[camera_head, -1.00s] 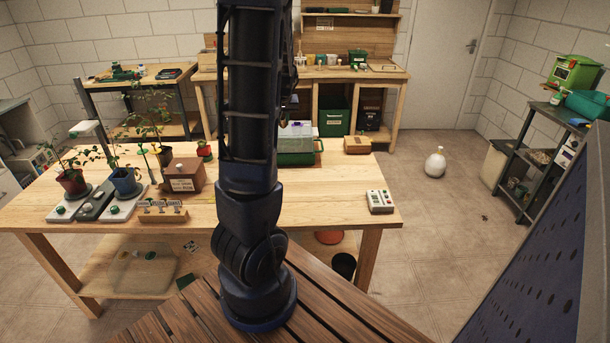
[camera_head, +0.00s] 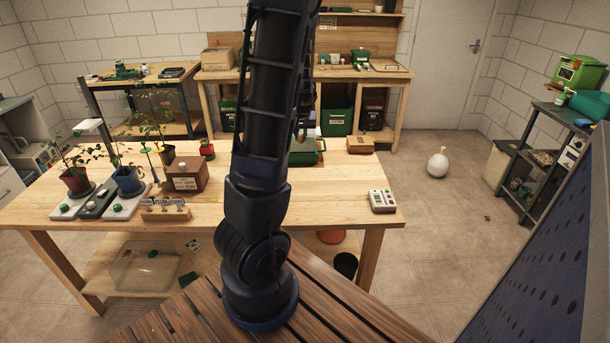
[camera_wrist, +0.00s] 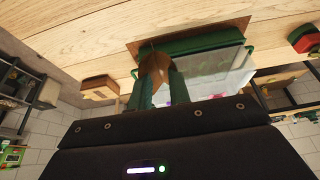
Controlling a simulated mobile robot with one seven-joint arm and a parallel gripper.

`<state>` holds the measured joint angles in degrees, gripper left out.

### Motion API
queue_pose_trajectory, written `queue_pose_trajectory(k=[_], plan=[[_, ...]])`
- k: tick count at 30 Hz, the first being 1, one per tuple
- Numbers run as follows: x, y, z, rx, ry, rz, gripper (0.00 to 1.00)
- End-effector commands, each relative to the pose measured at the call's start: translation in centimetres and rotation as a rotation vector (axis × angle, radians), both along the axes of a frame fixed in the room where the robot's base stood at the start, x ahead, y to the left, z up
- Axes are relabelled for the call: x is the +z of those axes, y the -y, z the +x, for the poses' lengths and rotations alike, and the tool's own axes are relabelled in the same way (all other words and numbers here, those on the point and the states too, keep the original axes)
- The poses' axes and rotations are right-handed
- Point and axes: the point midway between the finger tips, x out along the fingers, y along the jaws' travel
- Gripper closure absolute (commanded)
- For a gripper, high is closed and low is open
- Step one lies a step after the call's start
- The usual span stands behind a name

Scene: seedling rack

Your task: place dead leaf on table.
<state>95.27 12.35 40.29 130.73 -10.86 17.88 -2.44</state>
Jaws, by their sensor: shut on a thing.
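A brown dead leaf (camera_wrist: 155,69) shows in the wrist view between the two green fingers of my gripper (camera_wrist: 159,82), which is shut on it. The wooden table (camera_head: 338,200) spans the middle of the head view; its bare top (camera_wrist: 95,35) also fills the upper part of the wrist view. The leaf appears apart from the table top, though its exact height is hard to tell. In the head view my own arm hides the gripper and the leaf.
A green tray (camera_wrist: 205,46) with a clear cover is close to the leaf. Potted plants (camera_head: 128,180) on white and grey bases and a brown box (camera_head: 187,174) are on the left.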

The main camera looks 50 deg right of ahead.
Motion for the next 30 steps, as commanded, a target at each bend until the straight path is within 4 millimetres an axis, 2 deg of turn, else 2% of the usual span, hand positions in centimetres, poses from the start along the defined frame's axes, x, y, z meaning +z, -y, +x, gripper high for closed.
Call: queue_pose_trajectory(k=[4,9,30], plan=[[-2.6,-0.2,0.2,0.006,-0.001,0.005,1.0],[-4.8,-0.2,0.2,0.004,0.0,0.004,1.0],[-12.6,-0.2,0.1,0.003,-0.001,0.004,1.0]])
